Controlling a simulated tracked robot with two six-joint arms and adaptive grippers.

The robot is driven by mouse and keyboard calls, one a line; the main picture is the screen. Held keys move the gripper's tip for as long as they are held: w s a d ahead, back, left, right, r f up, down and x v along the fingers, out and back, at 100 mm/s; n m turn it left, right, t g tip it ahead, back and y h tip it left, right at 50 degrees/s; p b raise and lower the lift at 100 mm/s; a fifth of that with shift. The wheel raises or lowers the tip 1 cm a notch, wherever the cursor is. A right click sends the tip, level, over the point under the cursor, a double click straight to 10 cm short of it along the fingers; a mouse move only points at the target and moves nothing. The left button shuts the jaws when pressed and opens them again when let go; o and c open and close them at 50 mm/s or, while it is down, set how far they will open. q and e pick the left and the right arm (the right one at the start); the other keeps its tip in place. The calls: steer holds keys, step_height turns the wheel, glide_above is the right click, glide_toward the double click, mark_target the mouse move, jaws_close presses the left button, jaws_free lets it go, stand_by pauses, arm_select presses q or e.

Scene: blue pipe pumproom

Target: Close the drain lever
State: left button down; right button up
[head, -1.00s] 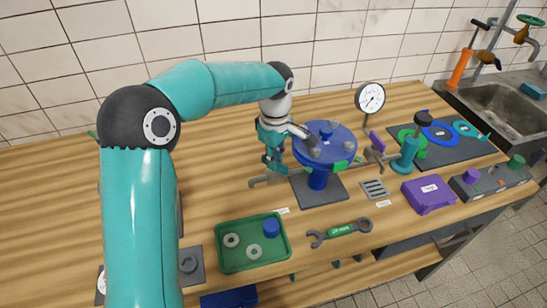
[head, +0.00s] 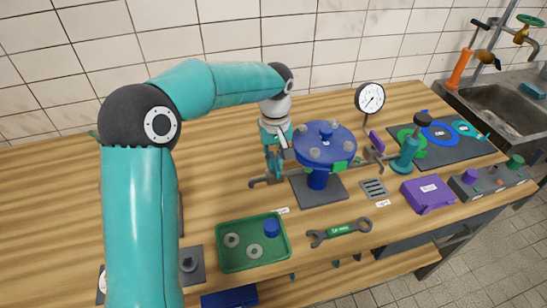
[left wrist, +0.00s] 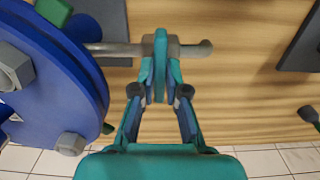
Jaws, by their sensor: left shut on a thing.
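A blue round vessel (head: 325,140) with a bolted lid stands on a dark plate. A grey drain pipe (head: 262,183) comes out of its left side and bends at the end; it also shows in the left wrist view (left wrist: 200,48). A narrow teal lever (left wrist: 160,48) sits on this pipe, lying across it in the left wrist view. My left gripper (left wrist: 161,88) is shut on the lever, with a finger on each side. In the head view, my left gripper (head: 273,168) reaches down beside the vessel and hides the lever. My right gripper is not in view.
A purple lever (head: 376,140) is on the vessel's right side. A pressure gauge (head: 370,98) stands behind. A green tray (head: 252,244) with rings and a wrench (head: 340,232) lie in front. The vessel's lid stands close to my left gripper.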

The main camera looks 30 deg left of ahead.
mark_target(275, 160)
arm_select(q)
steer(key=shift+w+r, duration=0.15)
steer(key=shift+w, duration=0.05)
steer(key=c, duration=1.2)
jaws_free()
steer(key=shift+c, duration=0.2)
steer(key=shift+o, duration=0.2)
steer(key=shift+s, duration=0.1)
step_height(275, 160, up, 12)
